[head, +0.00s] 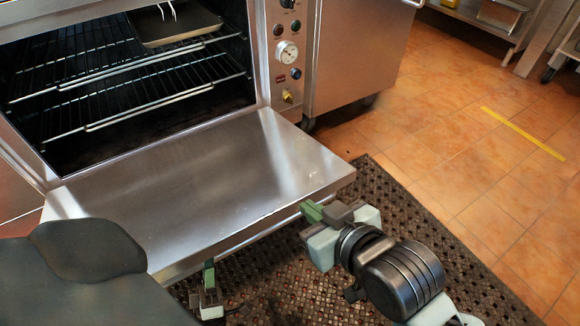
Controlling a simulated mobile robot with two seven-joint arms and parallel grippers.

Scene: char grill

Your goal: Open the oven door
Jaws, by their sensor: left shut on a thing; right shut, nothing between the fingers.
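The oven door (205,180) is folded down and lies about level in front of the oven, so the cavity is open. A handle bar (258,238) runs along the door's front edge. My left gripper (209,272) is at the left part of this edge, shut on the handle; its fingertips are partly hidden by the door. My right gripper (313,211) is shut and empty beside the right part of the front edge; I cannot tell whether it touches the handle.
Wire racks (120,85) and a dark tray (175,24) are inside the oven. A control panel (287,55) with a dial is right of the opening. A perforated mat (395,205) lies below the door. Tiled floor (450,130) is clear at right.

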